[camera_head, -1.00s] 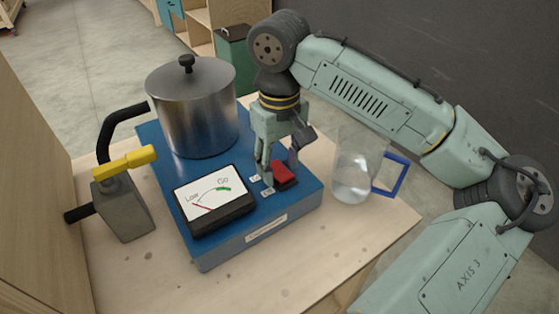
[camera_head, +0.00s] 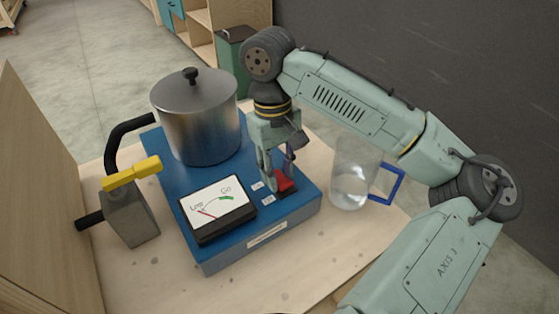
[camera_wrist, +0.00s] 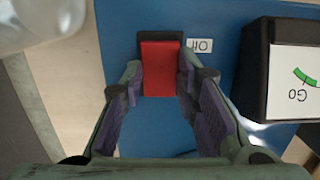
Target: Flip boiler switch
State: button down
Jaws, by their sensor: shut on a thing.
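The boiler has a blue base (camera_head: 222,258) with a metal pot (camera_head: 200,130) on it. A black-framed gauge (camera_head: 217,208) sits at the base's front, its red needle on the Low side. The red switch (camera_head: 285,184) is on the base right of the gauge, partly hidden by my fingers. In the wrist view the red switch (camera_wrist: 160,70) stands in a black housing with a small white label beside it. My gripper (camera_head: 279,180) points down over it. In the wrist view my gripper (camera_wrist: 160,78) has its fingertips against both sides of the switch.
A clear jug (camera_head: 350,185) with a blue handle stands close right of the base. A grey valve block (camera_head: 130,218) with a yellow handle (camera_head: 132,174) stands at the left, with a black pipe (camera_head: 125,135) near the pot. The wooden table (camera_head: 150,275) is clear in front.

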dwell(0.3)
jog(key=c, duration=1.2)
grip_release()
jog(key=shift+c, duration=0.2)
notch_tip(320, 180, up, 12)
jog(key=w+a, duration=0.1)
jog(key=shift+w, duration=0.2)
jog(key=shift+f, duration=0.1)
